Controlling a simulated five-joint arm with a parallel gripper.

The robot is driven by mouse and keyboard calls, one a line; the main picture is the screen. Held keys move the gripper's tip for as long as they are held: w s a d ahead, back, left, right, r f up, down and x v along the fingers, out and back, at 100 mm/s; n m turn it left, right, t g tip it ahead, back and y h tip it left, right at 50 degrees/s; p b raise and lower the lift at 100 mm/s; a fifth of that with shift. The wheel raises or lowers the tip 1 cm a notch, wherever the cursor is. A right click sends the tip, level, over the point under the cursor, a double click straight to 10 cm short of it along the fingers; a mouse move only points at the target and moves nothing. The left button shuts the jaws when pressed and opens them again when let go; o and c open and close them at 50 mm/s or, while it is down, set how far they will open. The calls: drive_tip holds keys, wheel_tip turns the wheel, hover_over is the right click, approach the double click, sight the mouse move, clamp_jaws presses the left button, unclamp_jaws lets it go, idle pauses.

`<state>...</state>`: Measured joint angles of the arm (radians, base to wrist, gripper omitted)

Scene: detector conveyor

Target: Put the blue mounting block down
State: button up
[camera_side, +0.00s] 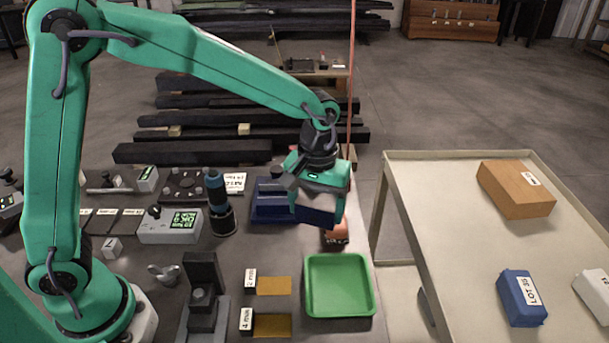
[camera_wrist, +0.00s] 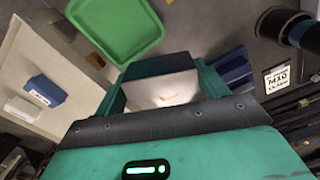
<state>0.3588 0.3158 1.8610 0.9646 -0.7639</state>
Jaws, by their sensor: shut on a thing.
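My gripper (camera_side: 318,193) is shut on a dark blue block (camera_side: 314,215), which I take to be the blue mounting block. It is held above the bench, behind the green tray (camera_side: 311,312), and looks slightly tilted. In the wrist view the block (camera_wrist: 160,66) sits between the jaws (camera_wrist: 162,88), with a dark upper part and a pale, bright face below. The green tray (camera_wrist: 111,58) shows empty beyond it. An orange-brown thing (camera_side: 337,233) is partly hidden below and behind the gripper.
A dark blue holder (camera_side: 270,208) stands left of the gripper, near a dark cylinder (camera_side: 219,205). Yellow pads (camera_side: 274,286) lie left of the tray. The pale conveyor table (camera_side: 455,235) at right carries an orange box (camera_side: 515,190), a blue box (camera_side: 521,298) and a white box (camera_side: 594,292).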

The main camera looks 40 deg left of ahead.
drive_tip(key=s+d+m, duration=0.5)
drive_tip(key=s+d, duration=0.8)
drive_tip(key=d, duration=0.1)
hover_over(338, 287)
wheel_tip(338, 287, down, 7)
drive_tip(key=shift+f, duration=2.05)
drive_tip(key=shift+f, duration=0.15)
drive_tip(key=o, duration=1.2)
drive_tip(key=shift+c, duration=0.2)
